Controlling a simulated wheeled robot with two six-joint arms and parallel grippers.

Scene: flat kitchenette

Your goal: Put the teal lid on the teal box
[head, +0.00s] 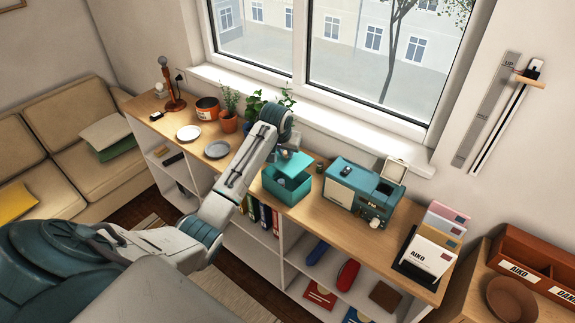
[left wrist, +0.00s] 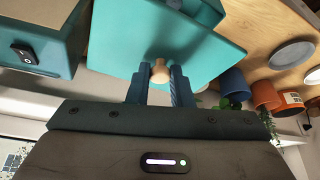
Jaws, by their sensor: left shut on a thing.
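The teal box (head: 287,190) stands open on the wooden shelf top, below the window, in the head view. The teal lid (head: 293,162) is above the box opening, apparently tilted. My left gripper (head: 290,152) is above the lid. In the left wrist view, its two fingers (left wrist: 160,82) are shut on the pale wooden knob (left wrist: 159,70) of the lid (left wrist: 125,45). Part of the teal box (left wrist: 205,10) seems to show past the lid's edge. The exact gap between lid and box is hard to tell. My right gripper is not in view.
A teal and white appliance (head: 352,187) stands close right of the box. Potted plants (head: 229,105), plates (head: 217,149) and an orange pot (head: 207,108) stand to the left. A letter holder (head: 428,252) is at the right end. The shelf top before the plates is clear.

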